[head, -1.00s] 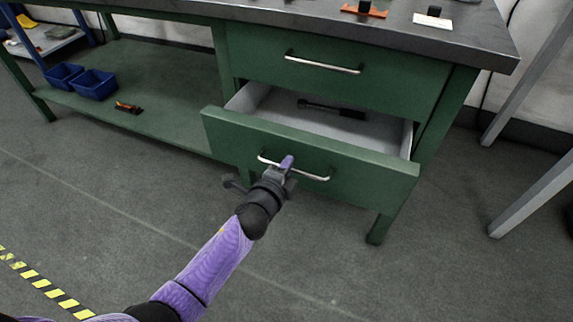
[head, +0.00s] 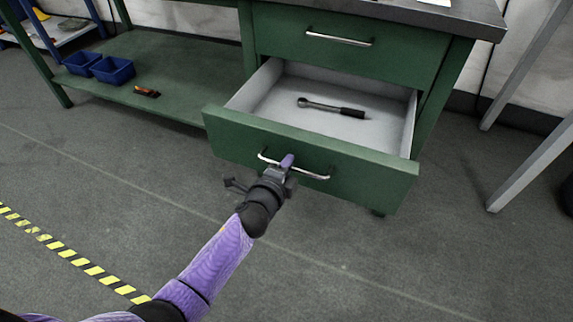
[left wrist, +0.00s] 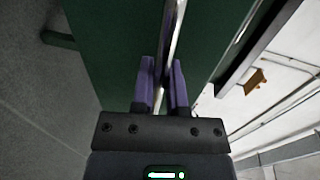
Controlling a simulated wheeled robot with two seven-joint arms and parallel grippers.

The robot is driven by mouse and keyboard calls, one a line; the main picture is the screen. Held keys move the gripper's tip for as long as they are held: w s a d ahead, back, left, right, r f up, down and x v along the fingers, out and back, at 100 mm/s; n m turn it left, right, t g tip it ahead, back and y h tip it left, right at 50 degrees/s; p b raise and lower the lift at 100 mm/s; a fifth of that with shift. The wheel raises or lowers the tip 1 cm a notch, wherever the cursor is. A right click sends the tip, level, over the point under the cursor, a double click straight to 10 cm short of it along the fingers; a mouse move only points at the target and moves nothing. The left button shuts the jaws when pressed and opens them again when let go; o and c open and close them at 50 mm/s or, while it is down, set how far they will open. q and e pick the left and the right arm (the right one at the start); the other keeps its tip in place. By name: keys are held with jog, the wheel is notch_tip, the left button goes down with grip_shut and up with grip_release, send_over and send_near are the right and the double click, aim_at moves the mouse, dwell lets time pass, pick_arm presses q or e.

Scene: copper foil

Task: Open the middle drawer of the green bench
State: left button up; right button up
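The green bench (head: 350,62) has a closed drawer at the top and, below it, an open drawer (head: 230,134) pulled well out towards me. A black-handled ratchet wrench (head: 335,107) lies on the open drawer's pale floor. My left gripper (head: 286,162) is at the open drawer's metal handle (head: 315,176), with its purple fingers around the bar. In the left wrist view the handle bar (left wrist: 176,45) runs between the two fingers (left wrist: 162,85), which look closed on it. My right gripper is not in view.
Two blue bins (head: 113,70) and a small orange-black item (head: 146,92) sit on the bench's lower shelf (head: 180,88) at left. Grey table legs (head: 530,185) stand at right. The floor before the drawer is clear, with yellow-black tape (head: 75,260) at lower left.

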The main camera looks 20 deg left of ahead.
pick_arm(q)
jog(key=o, duration=0.4)
jog(key=shift+o, duration=0.2)
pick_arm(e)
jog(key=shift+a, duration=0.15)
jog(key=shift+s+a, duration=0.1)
pick_arm(q)
jog(key=shift+s+r, duration=0.1)
jog(key=shift+s, duration=0.2)
jog(key=p+v, duration=0.4)
jog(key=v, duration=0.5)
jog(key=shift+s, duration=0.2)
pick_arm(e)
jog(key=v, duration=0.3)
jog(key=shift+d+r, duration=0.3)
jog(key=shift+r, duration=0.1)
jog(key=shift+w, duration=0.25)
